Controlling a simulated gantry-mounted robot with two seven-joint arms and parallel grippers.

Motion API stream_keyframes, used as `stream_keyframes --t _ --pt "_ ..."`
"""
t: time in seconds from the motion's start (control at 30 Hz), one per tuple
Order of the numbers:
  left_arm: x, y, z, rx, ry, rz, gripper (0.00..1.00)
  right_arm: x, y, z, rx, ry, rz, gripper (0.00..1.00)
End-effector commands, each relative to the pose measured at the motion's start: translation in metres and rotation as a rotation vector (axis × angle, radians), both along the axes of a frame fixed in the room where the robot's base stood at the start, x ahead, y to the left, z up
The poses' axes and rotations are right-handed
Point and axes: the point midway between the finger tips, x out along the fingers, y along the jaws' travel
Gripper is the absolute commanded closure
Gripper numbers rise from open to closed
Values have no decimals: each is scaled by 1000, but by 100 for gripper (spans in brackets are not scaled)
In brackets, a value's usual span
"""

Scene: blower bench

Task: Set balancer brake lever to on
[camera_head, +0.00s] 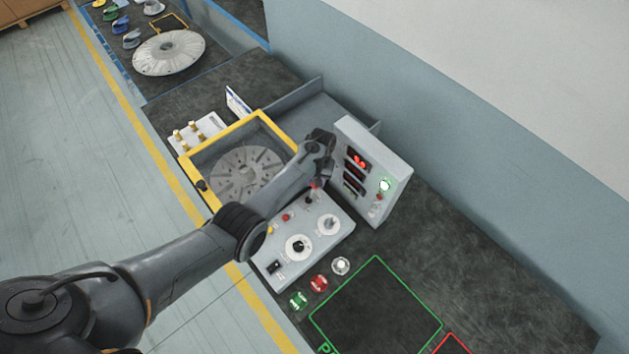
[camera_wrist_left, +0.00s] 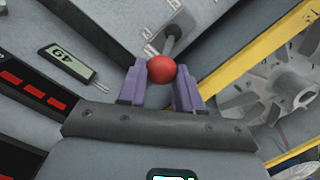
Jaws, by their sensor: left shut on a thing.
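The brake lever shows in the left wrist view as a grey rod (camera_wrist_left: 175,38) ending in a round red knob (camera_wrist_left: 161,69). The rod rises from a grey panel with white position marks beside its base. My left gripper (camera_wrist_left: 160,88) has its two purple fingers on either side of the red knob, closed on it. In the head view my left gripper (camera_head: 316,182) is above the far end of the sloped control panel (camera_head: 325,228), and my wrist hides much of the lever. My right gripper is not in view.
An upright box with red displays (camera_head: 378,180) stands close beside the gripper. A yellow-framed bay (camera_head: 190,172) with a grey bladed rotor (camera_head: 245,174) lies on the other side. The panel carries dials and small buttons. Green, red and white buttons (camera_head: 319,284) sit in front.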

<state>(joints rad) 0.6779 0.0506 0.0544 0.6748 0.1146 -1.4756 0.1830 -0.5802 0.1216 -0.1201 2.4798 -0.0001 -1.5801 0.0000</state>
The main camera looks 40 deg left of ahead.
Motion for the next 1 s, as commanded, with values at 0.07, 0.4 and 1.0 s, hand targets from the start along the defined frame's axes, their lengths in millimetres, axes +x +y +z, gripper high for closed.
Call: stream_keyframes --t 0.07,0.4,1.0 --pt "2 -4 -2 -2 -11 -7 100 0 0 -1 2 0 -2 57" --pt "2 -2 -1 -1 -9 -5 41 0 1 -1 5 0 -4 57" --pt "8 -2 45 0 -10 -4 41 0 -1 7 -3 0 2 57"
